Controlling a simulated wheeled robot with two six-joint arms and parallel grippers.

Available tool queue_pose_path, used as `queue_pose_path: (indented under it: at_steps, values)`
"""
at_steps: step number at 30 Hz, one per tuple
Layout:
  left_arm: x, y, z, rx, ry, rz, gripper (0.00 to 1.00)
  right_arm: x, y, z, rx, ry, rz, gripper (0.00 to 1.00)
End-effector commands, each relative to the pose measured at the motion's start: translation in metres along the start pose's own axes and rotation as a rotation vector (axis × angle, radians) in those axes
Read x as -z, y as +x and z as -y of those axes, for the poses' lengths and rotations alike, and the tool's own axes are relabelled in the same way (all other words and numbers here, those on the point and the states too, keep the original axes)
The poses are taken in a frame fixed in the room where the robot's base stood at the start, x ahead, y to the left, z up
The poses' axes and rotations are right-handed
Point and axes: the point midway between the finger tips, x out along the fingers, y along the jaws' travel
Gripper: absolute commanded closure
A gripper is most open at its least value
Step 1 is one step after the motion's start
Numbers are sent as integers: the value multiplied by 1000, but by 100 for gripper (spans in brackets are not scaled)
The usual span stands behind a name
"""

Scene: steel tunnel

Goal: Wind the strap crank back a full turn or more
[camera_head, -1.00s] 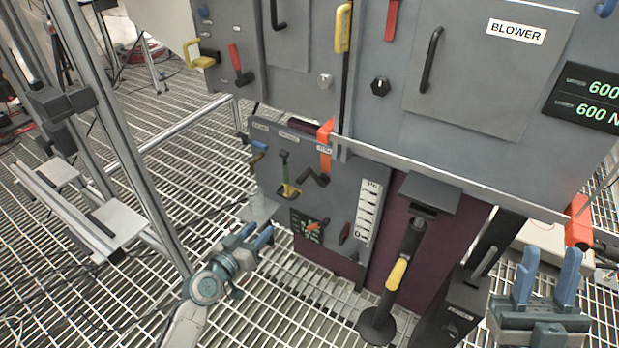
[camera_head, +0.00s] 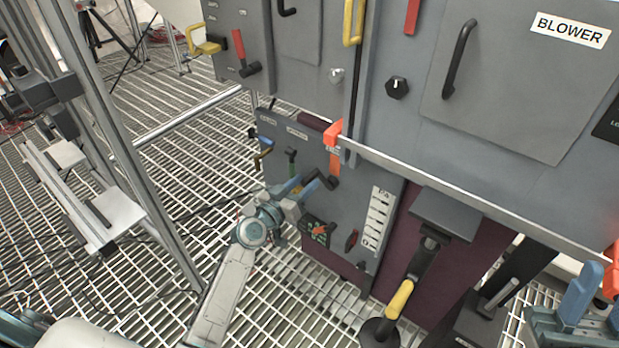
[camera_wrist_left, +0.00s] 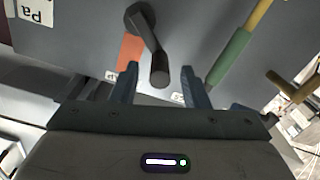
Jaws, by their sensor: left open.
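The strap crank (camera_head: 318,181) is a black crank on the lower grey panel; its label is too small to read. In the left wrist view the crank (camera_wrist_left: 146,32) has its arm slanting down to a round black grip. My left gripper (camera_head: 299,187) is at the crank and partly covers it in the head view. In the left wrist view its blue fingers (camera_wrist_left: 160,76) stand apart on either side of the grip, not closed on it. My right gripper (camera_head: 598,292) is at the right edge, partly cut off, its fingers apart and empty.
A green-handled lever (camera_head: 291,160) stands close beside the crank and also shows in the left wrist view (camera_wrist_left: 231,57). An orange strap (camera_head: 335,160) hangs nearby. A yellow-gripped lever (camera_head: 400,300) stands to the right. A metal rail (camera_head: 440,186) crosses above.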

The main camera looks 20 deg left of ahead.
Motion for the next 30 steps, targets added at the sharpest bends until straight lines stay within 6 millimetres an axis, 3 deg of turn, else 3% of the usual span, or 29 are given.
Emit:
queue_pose_path:
  at_steps: [6,16,17,23,30]
  values:
    - [0,25,0,0,1,1,59,1,0,0,0,-1,-6,64]
    - [0,29,0,0,1,1,59,2,0,0,1,-1,-8,64]
    - [0,29,0,0,1,1,60,2,0,0,1,-1,-8,64]
    - [0,29,0,0,1,1,100,2,0,0,0,-1,-8,64]
    - [-1,29,1,0,-10,1,100,2,-1,0,1,-2,-14,64]
